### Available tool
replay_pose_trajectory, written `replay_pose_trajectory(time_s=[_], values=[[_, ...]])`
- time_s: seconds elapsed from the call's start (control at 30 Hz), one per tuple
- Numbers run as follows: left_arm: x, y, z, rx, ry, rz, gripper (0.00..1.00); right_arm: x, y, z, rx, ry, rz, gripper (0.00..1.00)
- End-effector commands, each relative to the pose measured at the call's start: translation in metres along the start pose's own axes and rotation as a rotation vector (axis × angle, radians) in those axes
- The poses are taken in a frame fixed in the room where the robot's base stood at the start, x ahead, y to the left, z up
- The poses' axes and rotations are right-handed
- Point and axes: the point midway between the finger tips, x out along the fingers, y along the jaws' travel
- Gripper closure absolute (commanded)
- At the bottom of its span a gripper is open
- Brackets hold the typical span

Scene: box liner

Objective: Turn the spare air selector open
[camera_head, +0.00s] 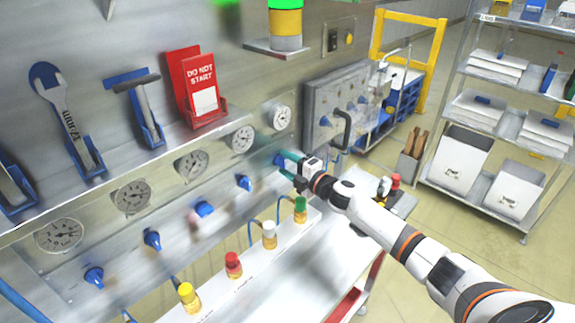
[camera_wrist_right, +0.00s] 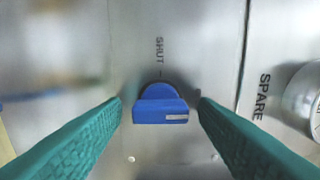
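The spare air selector is a blue knob (camera_wrist_right: 160,108) on the metal panel, centred in the right wrist view. Its bar lies level across that view, with a pale mark at its right end. The word SHUT is printed above it, and SPARE is printed sideways to its right. My right gripper (camera_wrist_right: 160,112) is open, with one teal finger on each side of the knob and a gap to both. In the head view my right gripper (camera_head: 284,164) is at the right end of the knob row and largely covers the knob. My left gripper is not in view.
Other blue knobs (camera_head: 204,209) run along the panel to the left, below several gauges (camera_head: 193,166). Bottles with coloured caps (camera_head: 233,264) stand on the ledge below. A grey box with a black handle (camera_head: 342,128) is just right of my gripper. A shelf rack (camera_head: 480,115) stands farther right.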

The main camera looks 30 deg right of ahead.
Motion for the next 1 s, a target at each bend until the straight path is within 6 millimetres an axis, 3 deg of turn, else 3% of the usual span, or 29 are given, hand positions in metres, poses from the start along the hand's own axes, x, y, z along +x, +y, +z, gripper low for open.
replay_pose_trajectory(time_s=[0.37, 0.47, 0.8, 1.0], values=[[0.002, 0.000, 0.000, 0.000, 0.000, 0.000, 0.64, -0.006, 0.002, -0.001, -0.002, 0.001, 0.002, 0.46], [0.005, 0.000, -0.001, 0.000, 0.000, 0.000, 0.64, -0.019, 0.003, -0.001, -0.003, 0.001, 0.002, 0.46], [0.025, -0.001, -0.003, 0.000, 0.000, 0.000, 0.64, -0.087, 0.005, 0.000, -0.003, -0.001, 0.004, 0.46], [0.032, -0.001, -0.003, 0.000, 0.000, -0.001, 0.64, -0.111, 0.003, 0.000, -0.001, 0.000, 0.002, 0.46]])
